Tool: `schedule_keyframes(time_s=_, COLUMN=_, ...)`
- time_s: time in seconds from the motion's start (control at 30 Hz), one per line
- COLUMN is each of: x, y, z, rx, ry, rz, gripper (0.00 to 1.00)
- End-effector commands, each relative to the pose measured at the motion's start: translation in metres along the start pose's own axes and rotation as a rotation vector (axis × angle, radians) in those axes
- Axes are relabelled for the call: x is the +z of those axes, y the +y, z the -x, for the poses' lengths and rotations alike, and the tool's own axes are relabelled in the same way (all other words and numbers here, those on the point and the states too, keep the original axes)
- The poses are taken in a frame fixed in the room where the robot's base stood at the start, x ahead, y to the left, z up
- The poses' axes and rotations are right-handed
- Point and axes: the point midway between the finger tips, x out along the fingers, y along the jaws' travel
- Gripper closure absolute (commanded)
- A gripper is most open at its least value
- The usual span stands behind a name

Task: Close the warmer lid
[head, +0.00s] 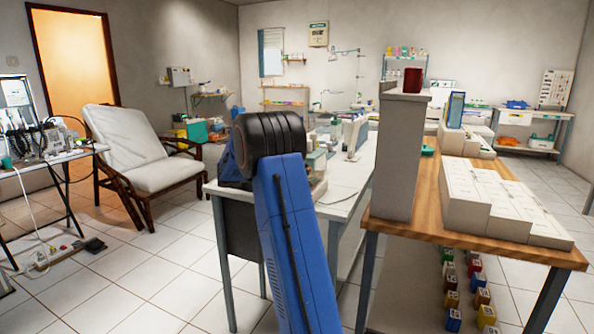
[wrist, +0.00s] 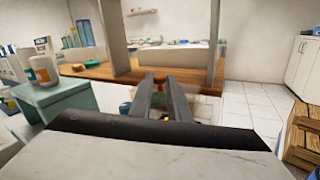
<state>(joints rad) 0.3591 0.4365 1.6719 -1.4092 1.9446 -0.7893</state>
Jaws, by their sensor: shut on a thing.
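In the wrist view my gripper (wrist: 164,78) shows as two long grey fingers close together, pointing away from the camera. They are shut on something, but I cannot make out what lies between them. A dark bar (wrist: 165,131) and a pale, marbled surface (wrist: 150,158) fill the bottom of this view and cover the base of the fingers. I cannot tell whether they belong to the warmer. I cannot clearly pick out the warmer or its lid in either view. In the head view my blue and black arm hides my gripper and part of the white table (head: 345,178) behind it.
A wooden-topped table (head: 400,227) with a tall grey column (head: 400,160) and white stepped boxes (head: 500,200) stands on the right in the head view. A reclining chair (head: 150,160) is on the left.

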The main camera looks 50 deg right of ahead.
Motion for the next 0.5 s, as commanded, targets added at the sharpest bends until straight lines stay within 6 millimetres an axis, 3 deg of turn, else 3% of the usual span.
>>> schedule_keyframes(time_s=0.37, x=-0.0003, y=0.0014, z=0.0001, rx=0.004, ry=-0.003, rz=0.000, gripper=1.00)
schedule_keyframes(time_s=0.4, x=-0.0004, y=0.0014, z=0.0001, rx=0.004, ry=-0.003, rz=0.000, gripper=0.77)
schedule_keyframes(time_s=0.5, x=-0.0004, y=0.0011, z=0.0001, rx=0.003, ry=-0.003, rz=0.000, gripper=0.76)
